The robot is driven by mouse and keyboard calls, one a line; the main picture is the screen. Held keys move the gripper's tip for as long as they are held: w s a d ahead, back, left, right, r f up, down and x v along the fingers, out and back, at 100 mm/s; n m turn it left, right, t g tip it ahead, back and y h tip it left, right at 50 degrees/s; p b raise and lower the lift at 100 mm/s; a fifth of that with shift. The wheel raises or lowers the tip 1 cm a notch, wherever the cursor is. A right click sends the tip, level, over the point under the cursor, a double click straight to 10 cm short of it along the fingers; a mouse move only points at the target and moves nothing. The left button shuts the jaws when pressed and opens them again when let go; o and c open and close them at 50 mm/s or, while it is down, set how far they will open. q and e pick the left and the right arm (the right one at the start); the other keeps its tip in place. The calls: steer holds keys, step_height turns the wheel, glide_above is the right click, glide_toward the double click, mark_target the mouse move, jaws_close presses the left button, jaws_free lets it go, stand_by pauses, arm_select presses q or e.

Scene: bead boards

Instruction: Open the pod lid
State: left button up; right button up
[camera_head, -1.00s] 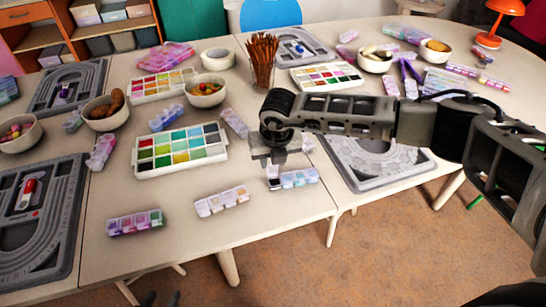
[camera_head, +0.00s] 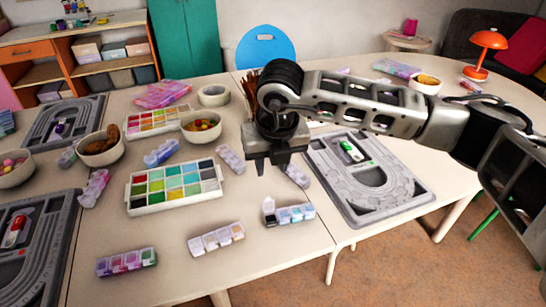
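A row of small clear-lidded pods (camera_head: 297,215) in pale blue and lilac lies near the front edge of the table. The lid (camera_head: 268,204) of its left-end pod stands up, and that pod looks open with something dark and reddish inside. The other lids in this row look flat. My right gripper (camera_head: 273,168) is above and behind the row, clear of it, pointing down. Its two fingers are apart with nothing between them. My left gripper is not in view.
Other pod rows lie close by: a pale orange one (camera_head: 216,239) and a purple-green one (camera_head: 126,262). A bead palette (camera_head: 133,204) is to the left. A grey bead board (camera_head: 412,198) is to the right. My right arm hides part of the back table.

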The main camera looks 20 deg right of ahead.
steer(key=shift+v, duration=1.35)
